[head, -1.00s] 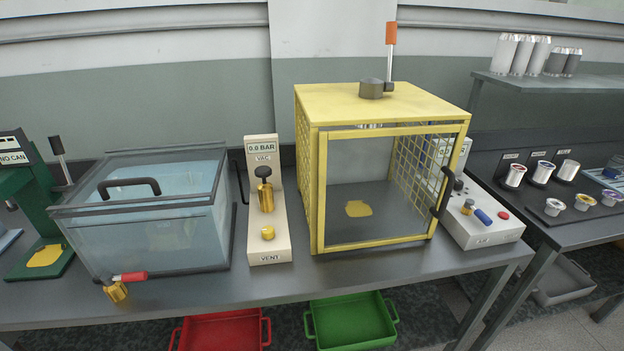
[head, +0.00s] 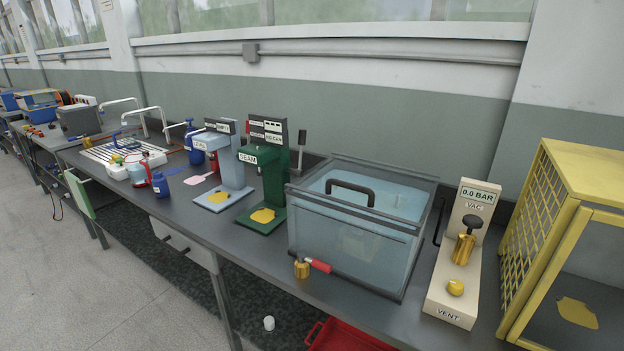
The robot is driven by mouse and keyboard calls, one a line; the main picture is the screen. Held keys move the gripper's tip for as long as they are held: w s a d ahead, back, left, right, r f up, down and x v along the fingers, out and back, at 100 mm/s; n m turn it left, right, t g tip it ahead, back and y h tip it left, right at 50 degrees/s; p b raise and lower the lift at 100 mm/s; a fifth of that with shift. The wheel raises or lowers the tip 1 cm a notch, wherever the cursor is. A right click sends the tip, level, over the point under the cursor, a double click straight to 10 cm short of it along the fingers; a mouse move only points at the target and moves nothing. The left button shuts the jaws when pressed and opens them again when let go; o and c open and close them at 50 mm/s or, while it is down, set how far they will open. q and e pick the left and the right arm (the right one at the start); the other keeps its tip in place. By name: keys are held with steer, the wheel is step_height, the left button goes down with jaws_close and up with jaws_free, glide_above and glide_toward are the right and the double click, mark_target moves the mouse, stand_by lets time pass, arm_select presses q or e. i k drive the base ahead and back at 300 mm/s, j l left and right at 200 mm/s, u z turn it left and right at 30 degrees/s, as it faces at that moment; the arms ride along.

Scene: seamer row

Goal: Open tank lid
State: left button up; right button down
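The clear tank (head: 348,247) stands on the bench, right of centre in the head view. Its glass lid (head: 378,189) lies flat across the top, shut, with a black arched handle (head: 350,188) on it. Bluish content shows through the walls. A brass valve with a red lever (head: 316,265) sits at the tank's lower front. Neither of my grippers shows in the head view.
Right of the tank stand a vacuum panel (head: 459,255) reading 0.0 BAR and a yellow cage (head: 570,240). Left of it are a green seamer (head: 265,175) and a light blue machine (head: 222,165). A red crate (head: 345,338) is below; a white cylinder (head: 268,323) is on the floor.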

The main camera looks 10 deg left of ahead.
mark_target(337, 182)
steer(key=i+j+z, duration=0.25)
steer(key=j+z, duration=0.2)
steer(key=j, duration=0.15)
steer(key=i+j+z, duration=0.1)
steer(key=j+z, duration=0.15)
steer(key=j, duration=0.1)
